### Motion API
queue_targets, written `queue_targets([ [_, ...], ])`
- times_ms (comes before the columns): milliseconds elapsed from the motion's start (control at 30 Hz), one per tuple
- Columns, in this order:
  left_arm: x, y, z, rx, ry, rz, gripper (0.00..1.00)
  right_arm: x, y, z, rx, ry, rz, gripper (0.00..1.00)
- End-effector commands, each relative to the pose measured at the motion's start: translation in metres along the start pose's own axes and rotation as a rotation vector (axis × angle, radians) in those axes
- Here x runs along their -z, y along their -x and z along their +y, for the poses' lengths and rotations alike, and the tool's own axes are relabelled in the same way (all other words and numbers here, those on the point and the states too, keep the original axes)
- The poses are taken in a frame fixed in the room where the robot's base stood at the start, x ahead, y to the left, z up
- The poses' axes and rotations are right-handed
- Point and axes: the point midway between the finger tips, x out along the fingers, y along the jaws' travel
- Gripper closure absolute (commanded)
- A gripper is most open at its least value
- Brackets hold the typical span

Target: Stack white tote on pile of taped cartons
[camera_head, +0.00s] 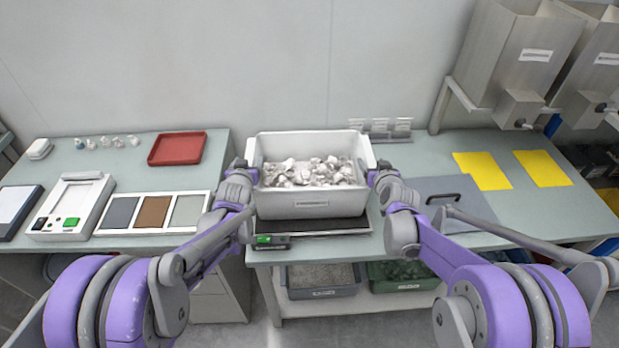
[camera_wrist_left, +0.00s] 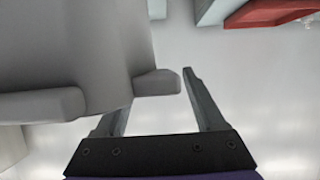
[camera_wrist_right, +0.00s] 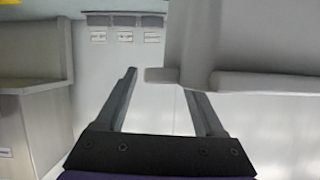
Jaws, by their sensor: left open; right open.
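A white tote (camera_head: 312,204) filled with pale crumpled pieces sits on a dark-topped scale (camera_head: 330,227) on the middle bench. My left gripper (camera_head: 242,166) is open at the tote's left side. In the left wrist view the tote (camera_wrist_left: 60,50) fills the upper left, and its side lip reaches between the fingers (camera_wrist_left: 157,92). My right gripper (camera_head: 378,171) is open at the tote's right side. In the right wrist view the tote's lip (camera_wrist_right: 240,82) also reaches between the fingers (camera_wrist_right: 160,84). I cannot tell whether the fingers touch it. No taped cartons are in view.
A red tray (camera_head: 177,148), sample panels (camera_head: 153,211) and a button box (camera_head: 70,206) occupy the left bench. Yellow mats (camera_head: 482,171) and a grey panel with a black handle (camera_head: 440,197) lie right. Metal hoppers (camera_head: 520,50) hang at back right. Bins (camera_head: 322,289) stand below.

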Motion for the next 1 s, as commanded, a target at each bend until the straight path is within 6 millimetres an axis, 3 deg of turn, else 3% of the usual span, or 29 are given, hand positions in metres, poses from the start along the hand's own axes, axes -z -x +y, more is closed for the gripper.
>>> queue_targets([
  [200, 0.0, -0.02, 0.0, 0.0, 0.0, 0.0, 0.29, 0.0, -0.02, 0.0, 0.0, 0.0, 0.0, 0.29],
  [567, 0.0, -0.023, 0.0, 0.0, 0.0, 0.0, 0.3, 0.0, -0.023, 0.0, 0.0, 0.0, 0.0, 0.31],
  [933, 0.0, -0.023, 0.0, 0.0, 0.0, 0.0, 0.97, 0.0, -0.023, 0.0, 0.0, 0.0, 0.0, 0.98],
  [1000, 0.0, -0.023, 0.0, 0.0, 0.0, 0.0, 1.0, 0.0, -0.023, 0.0, 0.0, 0.0, 0.0, 1.0],
])
